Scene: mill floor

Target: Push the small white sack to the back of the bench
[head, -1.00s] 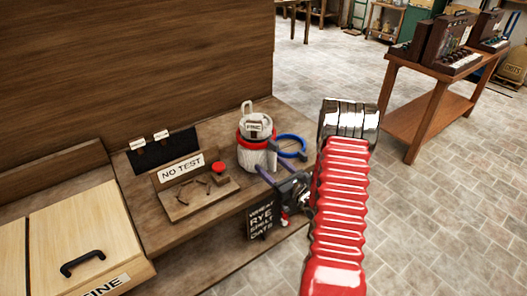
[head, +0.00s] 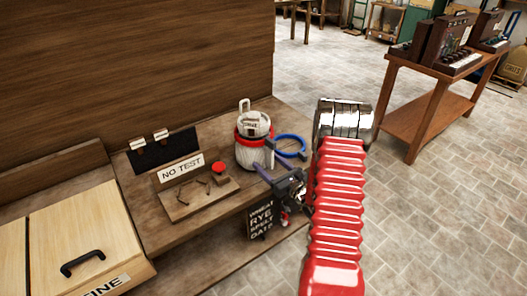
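The small white sack (head: 253,151) stands on the bench (head: 180,236), close to its right end. It has a red band around its upper part and a labelled, rounded top with a pale loop above. My gripper (head: 262,172) is low at the bench's front right edge, in front of the sack. A purple finger-like part reaches up-left to the sack's lower front; whether it touches I cannot tell. The finger opening is too small and partly hidden to read. A blue ring (head: 290,146) lies just right of the sack, with a grey piece between them.
A NO TEST board (head: 185,188) with a red button (head: 219,167) stands left of the sack. A dark panel (head: 164,150) lies behind it. A wooden panel (head: 130,60) rises behind the bench. A side table (head: 435,85) stands far right.

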